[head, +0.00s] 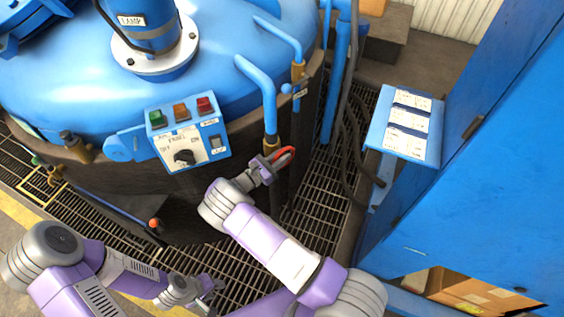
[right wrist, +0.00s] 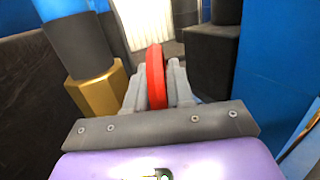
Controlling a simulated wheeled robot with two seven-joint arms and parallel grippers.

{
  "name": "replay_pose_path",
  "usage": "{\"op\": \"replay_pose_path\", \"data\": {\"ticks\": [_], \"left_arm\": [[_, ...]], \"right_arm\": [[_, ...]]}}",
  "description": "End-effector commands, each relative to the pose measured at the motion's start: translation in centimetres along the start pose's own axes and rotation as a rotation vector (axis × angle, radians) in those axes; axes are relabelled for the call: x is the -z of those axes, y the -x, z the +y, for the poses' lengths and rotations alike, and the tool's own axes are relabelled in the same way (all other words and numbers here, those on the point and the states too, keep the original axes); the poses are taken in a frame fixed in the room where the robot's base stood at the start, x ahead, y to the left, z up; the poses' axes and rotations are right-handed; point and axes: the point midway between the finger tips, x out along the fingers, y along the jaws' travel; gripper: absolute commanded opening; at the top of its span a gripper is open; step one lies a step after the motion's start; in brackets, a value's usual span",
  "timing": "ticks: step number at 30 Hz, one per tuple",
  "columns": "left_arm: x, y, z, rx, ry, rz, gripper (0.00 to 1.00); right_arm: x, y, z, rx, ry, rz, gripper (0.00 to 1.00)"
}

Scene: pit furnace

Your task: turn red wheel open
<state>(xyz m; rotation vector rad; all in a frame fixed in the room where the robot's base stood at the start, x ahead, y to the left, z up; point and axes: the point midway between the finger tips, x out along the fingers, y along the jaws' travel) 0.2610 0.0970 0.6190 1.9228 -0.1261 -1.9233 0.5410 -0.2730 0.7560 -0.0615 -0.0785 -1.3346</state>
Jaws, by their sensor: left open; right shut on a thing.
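The red wheel (head: 286,155) sits near the brass fitting at the foot of a bent blue pipe (head: 262,92). My right gripper (head: 277,164) is shut on the wheel's rim. In the right wrist view the red wheel (right wrist: 156,76) stands upright, edge-on, between the two grey fingers of my right gripper (right wrist: 157,85). A brass hex fitting (right wrist: 98,92) is just left of the fingers there. The wheel's hub and far side are hidden. My left gripper (head: 208,290) is open and empty, low over the floor grating.
A control box (head: 188,135) with coloured buttons and a black knob is mounted on the blue furnace (head: 60,90), left of my right gripper. A blue panel with labels (head: 405,125) and a blue cabinet (head: 490,150) stand to the right. Floor grating (head: 320,180) lies between.

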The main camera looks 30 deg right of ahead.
Motion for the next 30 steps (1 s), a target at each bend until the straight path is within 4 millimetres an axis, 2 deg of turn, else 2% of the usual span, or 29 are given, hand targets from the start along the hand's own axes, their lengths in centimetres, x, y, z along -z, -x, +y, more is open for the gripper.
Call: {"op": "replay_pose_path", "data": {"ticks": [1,3,9,24,25,28,30], "left_arm": [[0.1,-0.9,-0.3,0.000,0.000,0.000,0.42],[0.1,-1.4,-0.5,0.000,0.000,0.000,0.42],[0.1,-2.1,-0.8,0.000,0.000,0.000,0.42],[0.1,-2.3,-0.8,0.000,0.000,0.000,0.42],[0.1,-2.3,-0.8,0.000,0.000,0.000,0.42],[0.1,-2.3,-0.8,0.000,0.000,0.000,0.42],[0.1,-2.3,-0.8,0.000,0.000,0.000,0.42]], "right_arm": [[0.5,0.2,0.0,-0.002,-0.001,-0.028,0.00],[0.4,0.2,0.0,-0.002,-0.001,-0.060,0.00],[0.3,0.3,0.0,-0.001,0.000,-0.118,0.00],[0.1,0.3,0.0,0.000,0.000,-0.135,0.00],[0.1,0.3,0.0,0.000,0.000,-0.135,0.26],[0.1,0.2,0.0,0.000,0.000,-0.135,0.42],[0.1,0.2,0.0,0.000,0.000,-0.135,0.43]]}}
